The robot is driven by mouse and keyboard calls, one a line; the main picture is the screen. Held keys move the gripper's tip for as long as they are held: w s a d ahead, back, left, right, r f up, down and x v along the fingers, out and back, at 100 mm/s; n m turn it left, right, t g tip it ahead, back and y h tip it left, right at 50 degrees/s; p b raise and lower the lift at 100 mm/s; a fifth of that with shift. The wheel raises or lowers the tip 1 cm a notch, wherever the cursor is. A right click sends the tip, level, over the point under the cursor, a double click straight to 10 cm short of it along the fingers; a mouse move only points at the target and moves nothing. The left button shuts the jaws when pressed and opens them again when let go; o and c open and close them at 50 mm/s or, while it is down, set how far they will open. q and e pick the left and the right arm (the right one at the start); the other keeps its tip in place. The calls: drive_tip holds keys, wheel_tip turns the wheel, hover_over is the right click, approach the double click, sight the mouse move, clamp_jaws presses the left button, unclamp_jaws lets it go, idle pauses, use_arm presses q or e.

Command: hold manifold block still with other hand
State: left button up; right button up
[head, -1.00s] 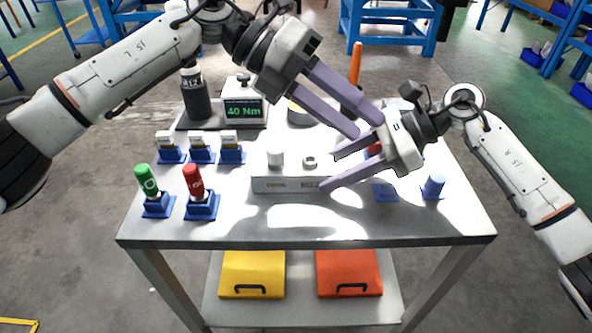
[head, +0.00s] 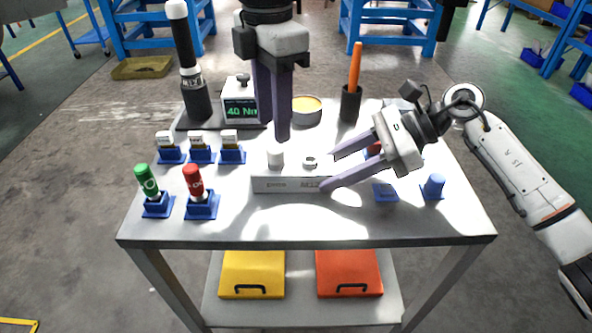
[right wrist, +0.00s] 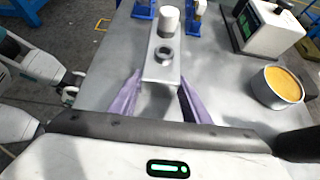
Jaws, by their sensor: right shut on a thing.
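The grey manifold block (head: 285,184) lies on the table's middle, with a white cylinder (head: 275,158) on its left part and a round metal fitting (head: 310,161) on top towards the right. My right gripper (head: 324,171) is shut on the block's right end, one finger on each long side. In the right wrist view the block (right wrist: 161,70) runs away from me between the purple fingers (right wrist: 158,90). My left gripper (head: 275,134) points down, above or behind the white cylinder, with nothing seen in it. Its fingers overlap in this view, so their gap is unclear.
At the back stand a black tool with a white end (head: 188,65), a display reading 40 Nm (head: 241,109), a round tin (head: 307,110) and an orange-handled tool (head: 355,65). Blue holders with green (head: 146,180) and red (head: 193,180) bottles stand at left. The front edge is clear.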

sight(275, 147)
use_arm(q)
drive_tip(key=shift+f, duration=2.8)
drive_tip(key=shift+c, duration=0.3)
clamp_jaws()
drive_tip(key=shift+r, duration=0.1)
drive_tip(key=n, duration=0.4)
drive_tip(key=shift+n, duration=0.6)
drive_tip(key=shift+r, duration=0.1)
